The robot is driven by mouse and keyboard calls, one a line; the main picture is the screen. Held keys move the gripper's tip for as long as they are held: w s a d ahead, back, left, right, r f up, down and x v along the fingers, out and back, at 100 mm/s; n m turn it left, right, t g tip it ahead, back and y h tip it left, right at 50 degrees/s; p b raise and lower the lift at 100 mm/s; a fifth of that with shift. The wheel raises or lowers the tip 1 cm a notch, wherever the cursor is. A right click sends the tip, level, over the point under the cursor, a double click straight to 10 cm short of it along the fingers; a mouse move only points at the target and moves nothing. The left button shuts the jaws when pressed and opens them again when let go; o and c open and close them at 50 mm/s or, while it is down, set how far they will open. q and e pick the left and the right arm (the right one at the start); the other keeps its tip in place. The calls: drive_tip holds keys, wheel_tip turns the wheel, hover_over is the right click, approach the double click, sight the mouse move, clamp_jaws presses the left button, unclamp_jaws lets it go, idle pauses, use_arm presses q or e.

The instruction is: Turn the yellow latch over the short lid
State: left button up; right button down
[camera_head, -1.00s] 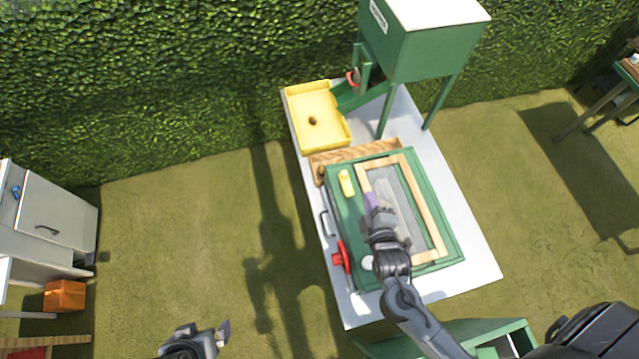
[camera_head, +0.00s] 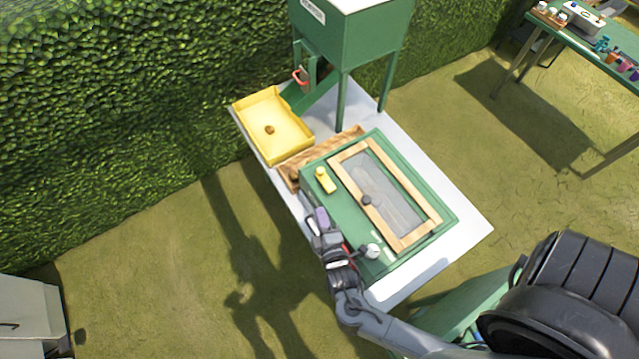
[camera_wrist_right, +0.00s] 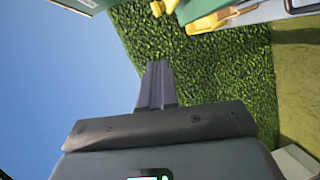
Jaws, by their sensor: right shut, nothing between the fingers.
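The yellow latch (camera_head: 325,181) sits on the green top of a box (camera_head: 345,212), left of a wood-framed mesh panel (camera_head: 352,158) with a dark knob. I cannot tell which part is the short lid. My right gripper (camera_head: 317,218) is shut and empty beside the box's left edge, nearer to me than the latch and apart from it. Its closed fingers (camera_wrist_right: 156,68) show in the right wrist view, pointing toward the hedge. A small yellow piece (camera_wrist_right: 158,8) at the top of that view is cut off and unclear. My left gripper is not in view.
The box stands on a pale table (camera_head: 458,230). A yellow tray (camera_head: 285,118) and a green dispenser (camera_head: 350,40) on legs stand behind it. A white knob (camera_head: 372,251) is close to my right wrist. A hedge (camera_head: 120,120) closes the back.

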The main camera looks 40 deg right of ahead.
sight(325, 181)
drive_tip(key=x, duration=0.4)
drive_tip(key=d+p+x, duration=0.1)
drive_tip(key=x, duration=0.3)
drive_tip(key=s+x, duration=0.1)
drive_tip(key=x, duration=0.3)
drive_tip(key=shift+d+f+p, duration=0.1)
drive_tip(key=shift+d+p, duration=0.15)
drive_tip(key=shift+p, duration=0.15)
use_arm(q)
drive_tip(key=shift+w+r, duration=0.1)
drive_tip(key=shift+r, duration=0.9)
use_arm(e)
drive_tip(key=shift+w+d+f, duration=0.15)
drive_tip(key=shift+d+f, duration=0.05)
drive_tip(key=shift+d, duration=0.35)
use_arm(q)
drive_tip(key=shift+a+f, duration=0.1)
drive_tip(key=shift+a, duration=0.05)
